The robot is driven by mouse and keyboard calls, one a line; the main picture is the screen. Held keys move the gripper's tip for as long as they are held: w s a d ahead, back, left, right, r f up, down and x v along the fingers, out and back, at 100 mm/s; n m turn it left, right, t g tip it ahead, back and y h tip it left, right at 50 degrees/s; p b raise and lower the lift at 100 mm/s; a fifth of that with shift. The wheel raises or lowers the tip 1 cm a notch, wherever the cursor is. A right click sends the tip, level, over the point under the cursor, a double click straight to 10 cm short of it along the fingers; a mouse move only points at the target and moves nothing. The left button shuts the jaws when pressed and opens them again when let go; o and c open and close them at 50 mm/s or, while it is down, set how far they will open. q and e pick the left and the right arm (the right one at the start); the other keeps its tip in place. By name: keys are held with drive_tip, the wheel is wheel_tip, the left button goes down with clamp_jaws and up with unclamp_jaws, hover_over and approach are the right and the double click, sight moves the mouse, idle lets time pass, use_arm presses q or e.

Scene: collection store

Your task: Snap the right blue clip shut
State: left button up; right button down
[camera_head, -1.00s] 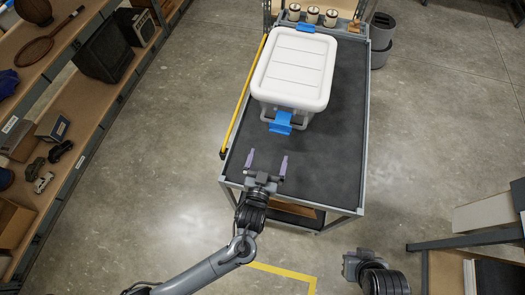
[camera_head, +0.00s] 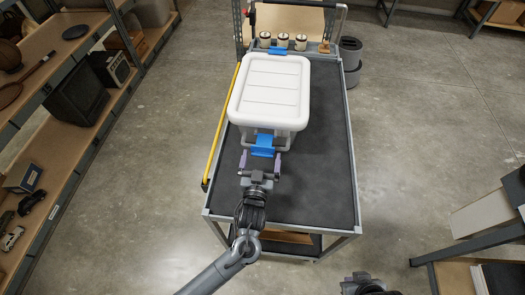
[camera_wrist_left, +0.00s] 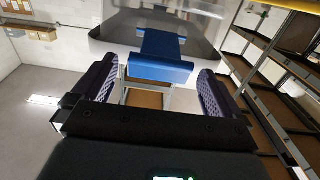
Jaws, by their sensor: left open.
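A white lidded box (camera_head: 268,90) stands on the dark top of a cart (camera_head: 310,180). A blue clip (camera_head: 263,146) is on the box's near side and appears to stick outward from it. Another blue clip (camera_head: 277,50) shows at the far side. My left gripper (camera_head: 261,163) is open at the near clip, with one finger to either side of it. In the left wrist view the same clip (camera_wrist_left: 160,55) lies ahead between the two spread fingers (camera_wrist_left: 150,95), apart from both. My right gripper (camera_head: 362,281) is at the bottom edge, mostly cut off.
A yellow strip (camera_head: 222,125) lies along the cart's left edge. Several small cups (camera_head: 282,41) stand in a tray at the cart's far end. Shelves (camera_head: 80,120) with mixed objects are on the left. The cart top in front and right of the box is clear.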

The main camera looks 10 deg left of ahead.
sight(262, 151)
use_arm(q)
drive_tip(key=shift+w, duration=1.75)
drive_tip(key=c, duration=1.2)
drive_tip(key=shift+r+p, duration=0.25)
drive_tip(key=shift+p, duration=0.15)
drive_tip(key=r+g+p, duration=0.1)
drive_tip(key=p, duration=0.3)
drive_tip(key=w+r+g+p, duration=0.1)
drive_tip(key=g+p, duration=0.1)
drive_tip(key=p, duration=0.2)
drive_tip(key=r+g+p, duration=0.1)
drive_tip(key=p, duration=0.3)
drive_tip(key=shift+w+r+g, duration=0.2)
drive_tip(key=shift+r+g, duration=0.05)
drive_tip(key=shift+g, duration=0.15)
drive_tip(key=shift+w+g+p, duration=0.2)
drive_tip(key=shift+g+p, duration=0.3)
drive_tip(key=shift+w+r+p, duration=0.1)
drive_tip(key=shift+p, duration=0.2)
